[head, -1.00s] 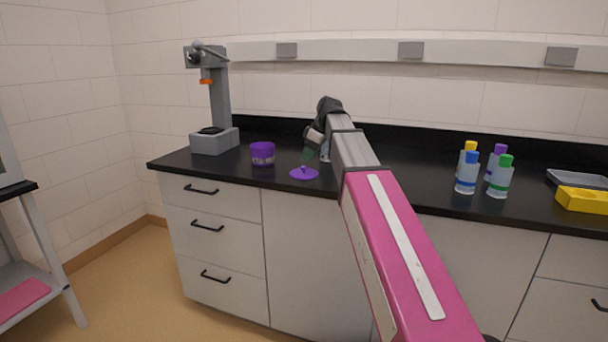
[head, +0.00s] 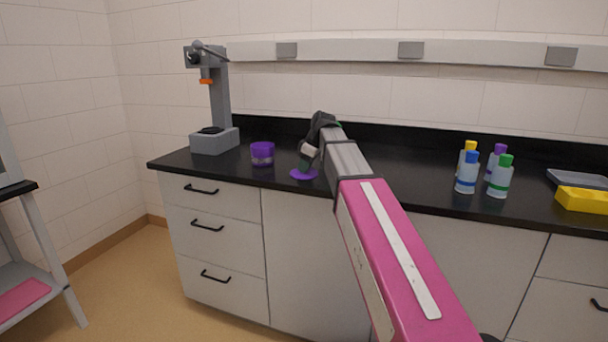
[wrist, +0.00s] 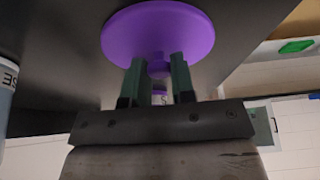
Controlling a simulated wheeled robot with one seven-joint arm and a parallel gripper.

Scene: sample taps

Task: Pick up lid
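The purple lid (head: 304,175) lies flat on the black counter, in front of my arm's end and right of the purple jar (head: 262,153). In the wrist view the lid (wrist: 158,30) shows as a purple disc with a knob at its middle. My gripper (wrist: 160,66) has its two green fingers apart, one on each side of the knob. A gap shows between the fingers, and I cannot tell whether they touch the knob. In the head view my gripper (head: 305,164) is just above the lid and partly hides its knob.
A grey press-like stand (head: 215,142) is at the counter's left end. Several bottles with coloured caps (head: 468,178) stand to the right, beside a yellow tray (head: 583,199). A bottle edge (wrist: 6,85) shows at the wrist view's left. The counter's front edge is close to the lid.

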